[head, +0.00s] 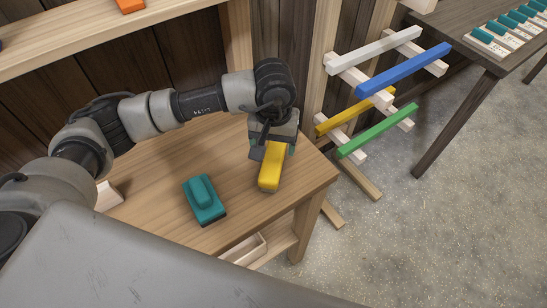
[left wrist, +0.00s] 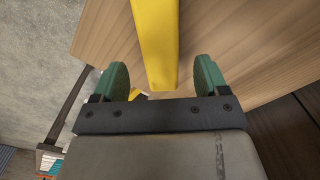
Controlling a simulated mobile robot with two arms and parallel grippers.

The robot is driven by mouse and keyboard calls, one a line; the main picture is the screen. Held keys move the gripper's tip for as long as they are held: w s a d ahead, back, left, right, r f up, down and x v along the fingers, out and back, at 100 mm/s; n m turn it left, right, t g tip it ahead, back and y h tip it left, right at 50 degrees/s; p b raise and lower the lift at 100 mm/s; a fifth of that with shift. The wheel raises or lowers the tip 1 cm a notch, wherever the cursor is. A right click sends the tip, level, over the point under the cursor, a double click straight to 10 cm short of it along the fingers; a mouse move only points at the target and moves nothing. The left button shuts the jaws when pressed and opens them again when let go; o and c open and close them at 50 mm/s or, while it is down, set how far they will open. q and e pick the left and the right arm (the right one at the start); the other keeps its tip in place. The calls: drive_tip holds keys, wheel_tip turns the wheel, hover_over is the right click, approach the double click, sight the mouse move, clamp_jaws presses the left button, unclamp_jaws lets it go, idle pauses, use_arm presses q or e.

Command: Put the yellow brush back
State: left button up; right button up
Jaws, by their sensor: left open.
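The yellow brush (head: 271,170) is on the wooden workbench (head: 150,220), near its right end. In the left wrist view the brush (left wrist: 157,40) shows as a long yellow shape running between the fingers. My left gripper (head: 272,149) is over the brush, pointing down, and hides its far end. In the left wrist view the green fingertips (left wrist: 160,78) stand apart, one on each side of the brush, with gaps visible. I cannot tell how far the fingertips are above the bench top. My right gripper is not in view.
A teal brush (head: 204,199) lies on the bench left of the yellow one. A rack with coloured bars (head: 403,70) stands right of the bench. A dark table (head: 480,45) holds several teal-topped items. A wooden shelf (head: 90,35) with an orange object (head: 130,5) is above.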

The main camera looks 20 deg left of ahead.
sight(274, 156)
use_arm(q)
wheel_tip(274, 156, up, 5)
drive_tip(key=shift+b, duration=0.45)
idle(0.3)
